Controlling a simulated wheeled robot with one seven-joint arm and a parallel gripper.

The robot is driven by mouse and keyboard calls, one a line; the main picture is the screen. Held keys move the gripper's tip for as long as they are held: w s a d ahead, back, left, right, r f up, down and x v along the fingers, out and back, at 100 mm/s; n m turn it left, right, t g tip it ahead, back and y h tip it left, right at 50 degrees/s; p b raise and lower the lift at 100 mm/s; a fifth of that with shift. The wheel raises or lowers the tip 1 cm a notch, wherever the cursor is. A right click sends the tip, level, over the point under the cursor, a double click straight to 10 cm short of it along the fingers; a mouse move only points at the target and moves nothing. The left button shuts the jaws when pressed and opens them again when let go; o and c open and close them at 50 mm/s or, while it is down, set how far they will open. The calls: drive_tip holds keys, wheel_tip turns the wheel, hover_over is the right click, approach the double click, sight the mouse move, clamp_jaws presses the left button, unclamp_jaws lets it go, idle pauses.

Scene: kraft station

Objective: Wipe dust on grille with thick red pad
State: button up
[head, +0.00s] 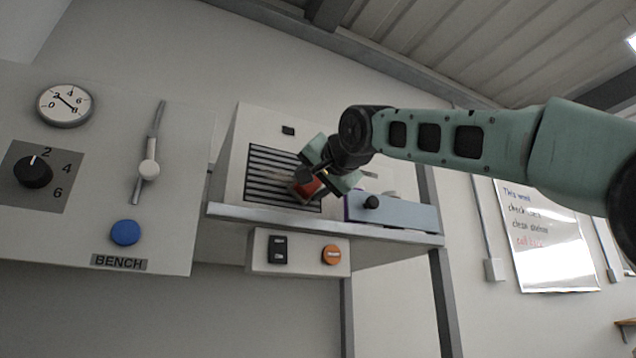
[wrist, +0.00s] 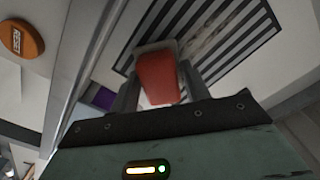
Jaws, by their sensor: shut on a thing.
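The red pad (head: 305,188) is in my gripper (head: 310,182) in front of the lower right part of the grille (head: 262,178) in the head view. The grille is a dark slatted panel on a pale slanted housing. In the wrist view, the red pad (wrist: 158,78) sits between the two fingers of my gripper (wrist: 157,85), with the grille slats (wrist: 215,35) behind it. A greyish smudge of dust (wrist: 205,42) seems to lie across the slats. I cannot tell whether the pad touches the grille.
A ledge (head: 320,222) runs below the grille. A blue-grey box with a black knob (head: 371,202) stands on it at right. Below hangs a switch box with an orange button (head: 332,254). The BENCH panel (head: 125,262) with dial, lever and blue button is at left.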

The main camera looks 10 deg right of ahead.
sight(257, 180)
drive_tip(key=shift+s+a+f, duration=0.1)
drive_tip(key=shift+s+a, duration=0.2)
drive_tip(key=shift+a, duration=0.75)
drive_tip(key=shift+s+a+r, duration=0.1)
drive_tip(key=shift+s+a, duration=0.25)
drive_tip(key=shift+a, duration=0.75)
drive_tip(key=shift+s+a+f, duration=0.1)
drive_tip(key=shift+s+a, duration=0.2)
drive_tip(key=shift+a, duration=0.75)
drive_tip(key=shift+s+a, duration=0.2)
drive_tip(key=shift+a, duration=0.7)
drive_tip(key=shift+s+a, duration=0.2)
drive_tip(key=shift+a, duration=0.7)
drive_tip(key=shift+s+f, duration=0.15)
drive_tip(key=shift+s, duration=0.35)
drive_tip(key=shift+b+v, duration=1.5)
drive_tip(key=shift+v, duration=1.05)
drive_tip(key=shift+d+r, duration=0.15)
drive_tip(key=shift+r, duration=0.05)
